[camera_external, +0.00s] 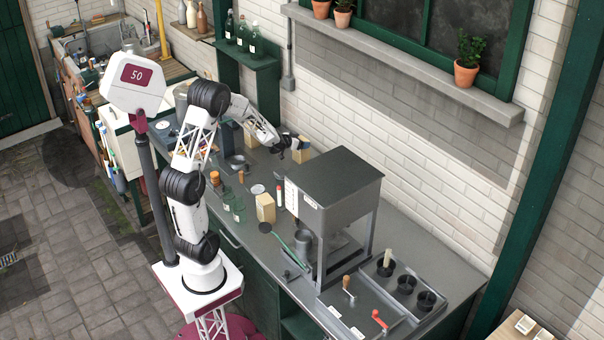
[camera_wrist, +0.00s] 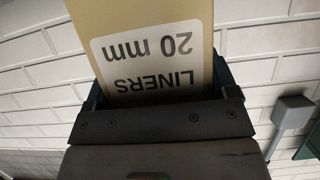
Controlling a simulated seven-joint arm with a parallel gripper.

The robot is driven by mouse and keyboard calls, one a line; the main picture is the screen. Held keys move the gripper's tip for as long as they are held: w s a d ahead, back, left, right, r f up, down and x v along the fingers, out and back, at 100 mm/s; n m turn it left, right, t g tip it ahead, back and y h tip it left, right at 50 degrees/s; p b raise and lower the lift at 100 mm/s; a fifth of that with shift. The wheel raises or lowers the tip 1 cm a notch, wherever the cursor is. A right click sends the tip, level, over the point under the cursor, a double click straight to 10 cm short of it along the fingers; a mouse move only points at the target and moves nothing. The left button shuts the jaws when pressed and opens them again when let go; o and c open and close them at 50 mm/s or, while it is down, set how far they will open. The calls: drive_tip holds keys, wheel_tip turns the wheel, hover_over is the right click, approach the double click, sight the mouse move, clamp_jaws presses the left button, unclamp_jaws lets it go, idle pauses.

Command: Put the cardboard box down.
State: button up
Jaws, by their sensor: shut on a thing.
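My gripper (camera_external: 293,143) is over the back of the grey counter, close to the brick wall and left of the grey metal hood. It is shut on a cardboard box (camera_external: 302,155), which shows small and tan at the fingertips. In the wrist view the box (camera_wrist: 150,15) fills the top middle, with a white label reading "LINERS 20 mm" upside down. My gripper (camera_wrist: 155,95) spans its near edge there. Whether the box touches the counter cannot be told.
The grey hood (camera_external: 335,180) rises close to the right of the held box. A green wall shelf (camera_external: 250,60) with bottles is up left. A wall fitting (camera_wrist: 293,110) shows at right.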

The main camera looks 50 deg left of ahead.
drive_tip(key=shift+f, duration=0.1)
drive_tip(key=o, duration=1.2)
drive_tip(key=shift+s+r, duration=0.15)
drive_tip(key=shift+r, duration=0.05)
drive_tip(key=shift+v, duration=5.85)
drive_tip(key=shift+d+r, duration=0.1)
drive_tip(key=shift+r, duration=0.05)
